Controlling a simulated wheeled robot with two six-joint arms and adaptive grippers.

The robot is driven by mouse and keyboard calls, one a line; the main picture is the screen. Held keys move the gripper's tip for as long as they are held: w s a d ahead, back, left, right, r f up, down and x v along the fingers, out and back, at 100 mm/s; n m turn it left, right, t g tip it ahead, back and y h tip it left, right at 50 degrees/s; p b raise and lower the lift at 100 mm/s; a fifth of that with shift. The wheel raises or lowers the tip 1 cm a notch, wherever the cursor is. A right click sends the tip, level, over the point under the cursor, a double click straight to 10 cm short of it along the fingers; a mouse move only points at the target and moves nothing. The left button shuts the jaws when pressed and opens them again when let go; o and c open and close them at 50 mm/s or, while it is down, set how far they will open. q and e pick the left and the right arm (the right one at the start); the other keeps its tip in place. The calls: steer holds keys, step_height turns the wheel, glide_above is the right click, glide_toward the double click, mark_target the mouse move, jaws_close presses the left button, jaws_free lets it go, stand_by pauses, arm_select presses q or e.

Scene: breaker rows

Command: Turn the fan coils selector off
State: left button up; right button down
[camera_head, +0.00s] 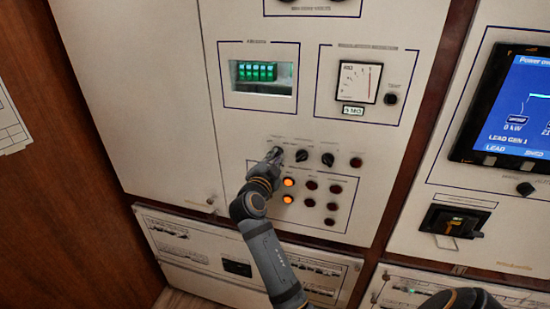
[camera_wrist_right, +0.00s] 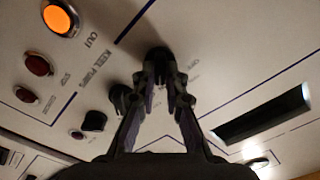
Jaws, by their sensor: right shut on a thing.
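A row of small black selector knobs sits on the white panel below the meters. My right gripper (camera_head: 275,155) is at the leftmost knob of that row and mostly hides it in the head view. In the right wrist view, my right gripper (camera_wrist_right: 167,85) has its fingers closed around a black selector knob (camera_wrist_right: 158,56). The middle selector (camera_head: 302,155) and the right selector (camera_head: 327,159) stand free beside it. The labels are too small or blurred to tell which is the fan coils selector. My left gripper is out of view.
Orange lit lamps (camera_head: 288,199) and dark red buttons (camera_head: 332,190) lie just below the selectors. A green-lit breaker row (camera_head: 257,72) and an analog meter (camera_head: 358,82) are above. A screen (camera_head: 518,105) is at the right.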

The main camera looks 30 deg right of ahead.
stand_by(0.3)
steer(key=n+b, duration=0.2)
steer(key=shift+f+n, duration=0.15)
steer(key=shift+n, duration=0.25)
steer(key=shift+n+b, duration=0.65)
steer(key=shift+n, duration=0.25)
steer(key=shift+w+a+n+p, duration=0.15)
steer(key=shift+n+p, duration=0.15)
steer(key=shift+n, duration=3)
steer(key=shift+w+a+n+p, duration=0.1)
steer(key=shift+n+p, duration=0.15)
steer(key=shift+n, duration=3.35)
